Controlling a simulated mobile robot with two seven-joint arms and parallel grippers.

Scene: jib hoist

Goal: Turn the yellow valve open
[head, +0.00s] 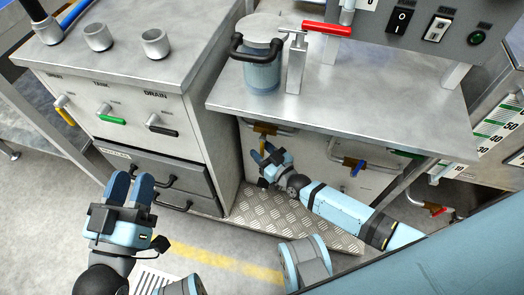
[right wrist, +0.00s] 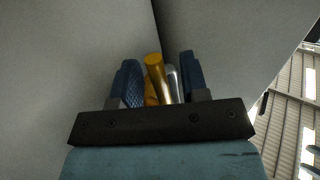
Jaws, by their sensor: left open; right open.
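A yellow valve (head: 264,129) sits on a pipe on the cabinet front below the steel worktop. Its lever hangs down. My right gripper (head: 264,151) is open at this lever, from below. In the right wrist view the yellow lever (right wrist: 154,68) stands between the two blue fingers of my right gripper (right wrist: 158,80), with a gap visible to the right finger. Whether it touches the left finger I cannot tell. A second yellow handle (head: 65,116) is on the left cabinet, tilted down to the right. My left gripper (head: 129,188) is open and empty above the floor.
Green (head: 112,121) and black (head: 163,130) handles are on the left cabinet. The worktop (head: 380,103) overhangs my right gripper. A pot (head: 261,70) and red lever (head: 327,29) are above.

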